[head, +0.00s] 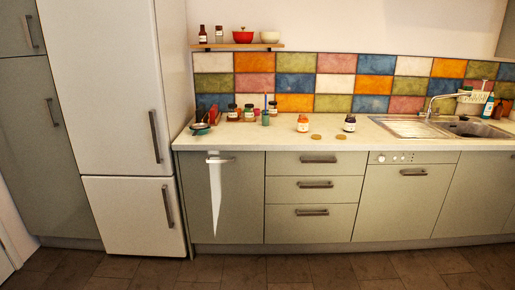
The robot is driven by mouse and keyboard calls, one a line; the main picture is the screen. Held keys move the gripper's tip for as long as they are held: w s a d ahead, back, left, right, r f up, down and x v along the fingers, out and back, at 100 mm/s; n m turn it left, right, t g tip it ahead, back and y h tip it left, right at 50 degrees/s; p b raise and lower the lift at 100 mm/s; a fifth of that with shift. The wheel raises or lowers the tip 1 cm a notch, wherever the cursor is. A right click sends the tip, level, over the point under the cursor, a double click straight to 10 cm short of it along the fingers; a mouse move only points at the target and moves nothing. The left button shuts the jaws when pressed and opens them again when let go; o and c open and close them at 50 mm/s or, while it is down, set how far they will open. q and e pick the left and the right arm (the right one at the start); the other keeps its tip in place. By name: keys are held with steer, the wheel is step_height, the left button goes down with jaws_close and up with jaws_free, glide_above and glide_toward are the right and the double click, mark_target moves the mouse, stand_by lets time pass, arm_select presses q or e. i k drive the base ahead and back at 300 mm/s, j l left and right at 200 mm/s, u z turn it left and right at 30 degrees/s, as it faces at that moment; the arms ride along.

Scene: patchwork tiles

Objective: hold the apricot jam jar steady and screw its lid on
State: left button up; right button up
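A small jar with orange contents and a pale label (303,124), which looks like the apricot jam jar, stands upright on the counter. A flat gold lid (315,136) lies on the counter just in front and right of it. A second similar lid (341,138) lies farther right, near a dark jar with a pale label (350,124). I cannot tell which lid belongs to which jar. Neither of my grippers is in view.
Several small jars (249,112) and a green item (265,118) stand at the counter's back left, with a small pan-like thing (200,128) at its left end. The sink (470,129) and tap (433,103) are right.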

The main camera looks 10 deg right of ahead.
mark_target(303, 123)
steer(key=i+l, duration=0.15)
steer(key=i, duration=0.3)
steer(key=i+l, duration=0.15)
steer(key=i, duration=0.3)
steer(key=i+l, duration=0.15)
steer(key=i, duration=0.3)
steer(key=i+l, duration=0.15)
steer(key=i, duration=0.3)
steer(key=i+l, duration=0.2)
steer(key=l, duration=0.2)
steer(key=i+l+z, duration=0.1)
steer(key=i+l, duration=0.15)
steer(key=l, duration=0.2)
steer(key=i+l, duration=0.25)
steer(key=l, duration=0.15)
steer(key=l+z, duration=0.2)
steer(key=l, duration=0.65)
